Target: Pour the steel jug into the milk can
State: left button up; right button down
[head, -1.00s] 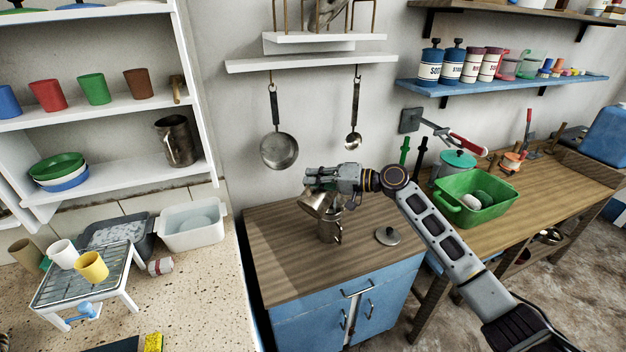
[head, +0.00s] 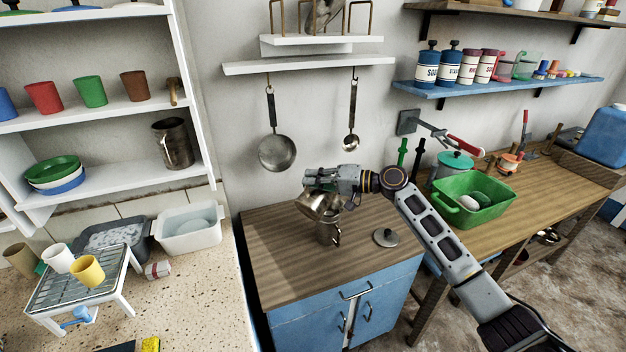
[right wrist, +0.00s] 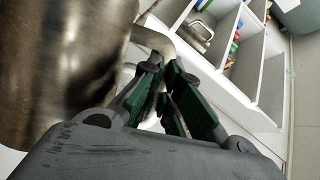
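The steel jug (head: 314,203) hangs tilted just above the milk can (head: 328,232), its mouth close over the can's top. My right gripper (head: 322,180) is shut on the jug's handle. In the right wrist view the jug's body (right wrist: 65,60) fills the left side, and its handle (right wrist: 158,42) runs between the green-padded fingers (right wrist: 170,95). The milk can is metal, stands upright on the wooden cabinet top, and is partly covered by the jug. Whether anything flows between them cannot be seen. My left gripper is not in view.
A round metal lid (head: 386,237) lies on the cabinet top (head: 285,260), right of the can. A green basin (head: 480,212) stands on the bench at right. A pan (head: 277,152) and a ladle (head: 351,141) hang behind. The cabinet top's front left is clear.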

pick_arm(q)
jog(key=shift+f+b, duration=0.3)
pick_arm(e)
jog(key=shift+w+d+m, duration=0.4)
jog(key=shift+w+m, duration=0.05)
jog(key=shift+m, duration=0.05)
dwell(1.2)
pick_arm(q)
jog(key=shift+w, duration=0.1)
pick_arm(e)
jog(key=shift+s, duration=0.1)
